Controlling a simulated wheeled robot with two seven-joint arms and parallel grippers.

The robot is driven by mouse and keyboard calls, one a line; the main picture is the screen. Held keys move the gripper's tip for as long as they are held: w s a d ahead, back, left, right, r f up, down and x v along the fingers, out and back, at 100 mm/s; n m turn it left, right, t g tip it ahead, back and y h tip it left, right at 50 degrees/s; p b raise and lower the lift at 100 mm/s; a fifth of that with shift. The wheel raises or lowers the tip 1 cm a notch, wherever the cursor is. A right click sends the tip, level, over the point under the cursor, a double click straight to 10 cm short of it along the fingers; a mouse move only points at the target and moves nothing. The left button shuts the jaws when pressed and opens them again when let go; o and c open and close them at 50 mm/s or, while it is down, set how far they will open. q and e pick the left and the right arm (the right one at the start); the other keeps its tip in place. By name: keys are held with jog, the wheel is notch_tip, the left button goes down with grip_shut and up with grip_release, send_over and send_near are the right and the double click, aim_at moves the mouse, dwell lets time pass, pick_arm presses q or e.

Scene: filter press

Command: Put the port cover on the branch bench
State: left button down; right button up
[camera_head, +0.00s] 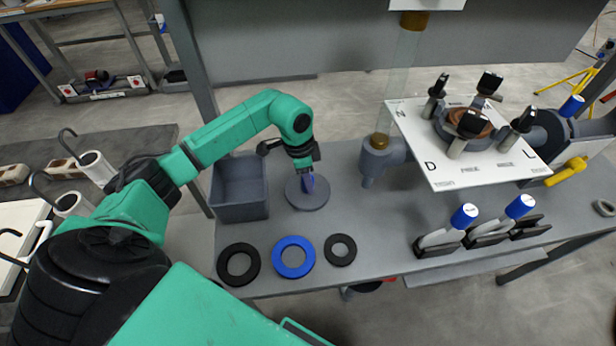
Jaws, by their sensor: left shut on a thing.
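My left gripper (307,182) reaches down from the green arm and is shut on that grip. The disc lies flat over the grey branch bench (390,245), just right of a grey bin. I cannot tell if it touches the bench top. The gripper hides part of the grip. My right gripper is not in view.
A grey open bin (240,190) stands left of the disc. A black ring (238,279), a blue ring (293,273) and another black ring (340,263) lie along the front edge. A white lettered plate (440,165) and blue-topped clamps (520,206) occupy the right side.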

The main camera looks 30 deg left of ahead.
aim_at(301, 190)
pick_arm(q)
jog(key=shift+f, duration=0.15)
jog(key=shift+c, duration=2.3)
grip_release()
notch_tip(301, 190, up, 12)
jog(key=s+a+b, duration=0.1)
jog(key=shift+a, duration=0.2)
